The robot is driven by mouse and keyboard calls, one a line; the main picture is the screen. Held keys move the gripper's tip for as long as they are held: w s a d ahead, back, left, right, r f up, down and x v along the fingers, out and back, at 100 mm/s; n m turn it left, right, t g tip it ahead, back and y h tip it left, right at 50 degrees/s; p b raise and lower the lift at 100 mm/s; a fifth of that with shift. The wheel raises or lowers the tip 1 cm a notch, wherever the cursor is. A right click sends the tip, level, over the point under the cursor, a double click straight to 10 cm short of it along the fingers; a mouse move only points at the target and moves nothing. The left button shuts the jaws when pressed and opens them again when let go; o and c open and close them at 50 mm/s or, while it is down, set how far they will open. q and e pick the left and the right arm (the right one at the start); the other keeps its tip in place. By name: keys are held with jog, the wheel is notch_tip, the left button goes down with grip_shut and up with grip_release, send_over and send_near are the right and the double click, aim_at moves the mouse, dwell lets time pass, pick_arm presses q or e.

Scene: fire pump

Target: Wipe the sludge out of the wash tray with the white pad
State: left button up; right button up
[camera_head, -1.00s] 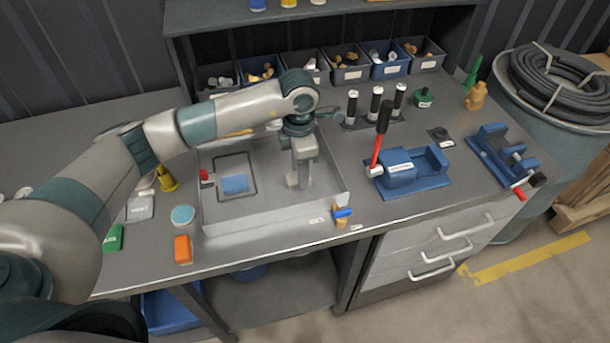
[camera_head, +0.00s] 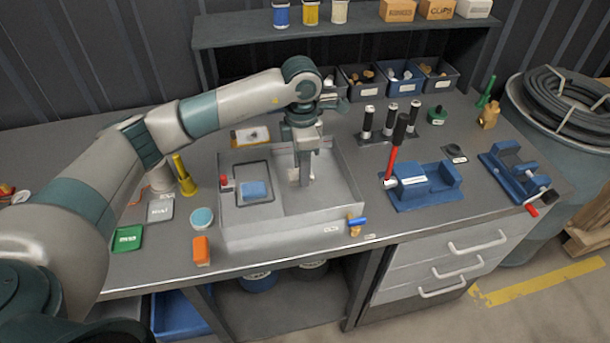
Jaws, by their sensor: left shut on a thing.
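The wash tray (camera_head: 290,229) is a shallow grey box on the bench. My left gripper (camera_head: 302,179) points straight down inside its right half, close to the floor. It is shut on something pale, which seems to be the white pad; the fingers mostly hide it. I cannot make out sludge on the grey floor at this distance. A blue block (camera_head: 254,189) sits in a dark-framed area in the tray's left half, with a small red-topped item (camera_head: 224,182) beside it. My right gripper is not in view.
Left of the tray are a yellow item (camera_head: 184,177), a round light-blue-topped item (camera_head: 202,218), an orange block (camera_head: 202,251) and a green box (camera_head: 127,239). Bins (camera_head: 400,78) line the back.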

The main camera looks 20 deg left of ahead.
pick_arm(q)
notch_tip(320, 180, up, 2)
jog(key=shift+r, duration=0.15)
jog(key=shift+d+r, duration=0.1)
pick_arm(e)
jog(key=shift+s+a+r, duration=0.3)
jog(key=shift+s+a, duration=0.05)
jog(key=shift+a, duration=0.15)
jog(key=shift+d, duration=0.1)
